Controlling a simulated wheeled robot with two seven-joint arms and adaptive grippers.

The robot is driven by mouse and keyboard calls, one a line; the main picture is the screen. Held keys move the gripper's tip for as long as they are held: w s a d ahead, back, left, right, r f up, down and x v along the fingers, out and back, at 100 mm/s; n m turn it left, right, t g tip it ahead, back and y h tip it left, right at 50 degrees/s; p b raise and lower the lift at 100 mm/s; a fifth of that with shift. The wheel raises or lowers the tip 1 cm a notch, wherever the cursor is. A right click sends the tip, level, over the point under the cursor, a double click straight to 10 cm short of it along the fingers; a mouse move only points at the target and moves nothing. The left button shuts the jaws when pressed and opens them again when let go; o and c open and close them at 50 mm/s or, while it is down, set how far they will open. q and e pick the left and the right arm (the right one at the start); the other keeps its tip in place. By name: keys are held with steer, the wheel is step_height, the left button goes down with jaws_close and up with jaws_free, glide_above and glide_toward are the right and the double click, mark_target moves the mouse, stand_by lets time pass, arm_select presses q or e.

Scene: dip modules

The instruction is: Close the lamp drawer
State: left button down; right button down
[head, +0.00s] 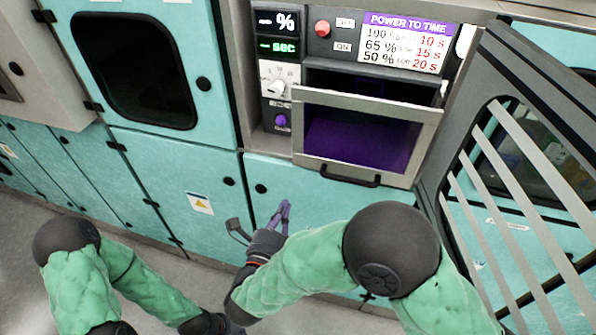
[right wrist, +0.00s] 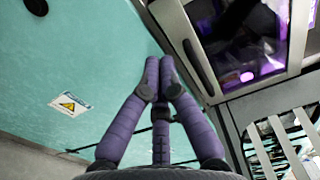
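The lamp drawer (head: 423,133) has a grey metal frame, a dark window with a purple glow behind it, and a black handle (head: 350,178) along its lower edge. It stands pulled out from the panel, with a dark gap above its front. Its window and frame also show at the upper right of the right wrist view (right wrist: 245,45). My right gripper (head: 285,206) is left of and below the drawer, in front of the teal cabinet, apart from the handle. Its purple fingers (right wrist: 159,72) are together with nothing between them.
A control panel with a red button (head: 322,28) and a knob (head: 273,86) surrounds the drawer. A grey slatted door (head: 517,165) stands open to its right. Teal cabinet doors (head: 190,185) lie left and below. Grey floor is open at lower left.

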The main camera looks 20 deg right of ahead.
mark_target(301, 166)
steer(key=b+x, duration=0.1)
steer(key=x, duration=1.1)
steer(key=shift+w+d, duration=0.1)
steer(key=shift+w, duration=0.25)
steer(key=b+x, duration=0.4)
steer(key=x, duration=0.5)
steer(key=shift+f, duration=0.15)
steer(key=shift+w, duration=0.1)
steer(key=shift+r, duration=0.3)
steer(key=shift+d, duration=0.1)
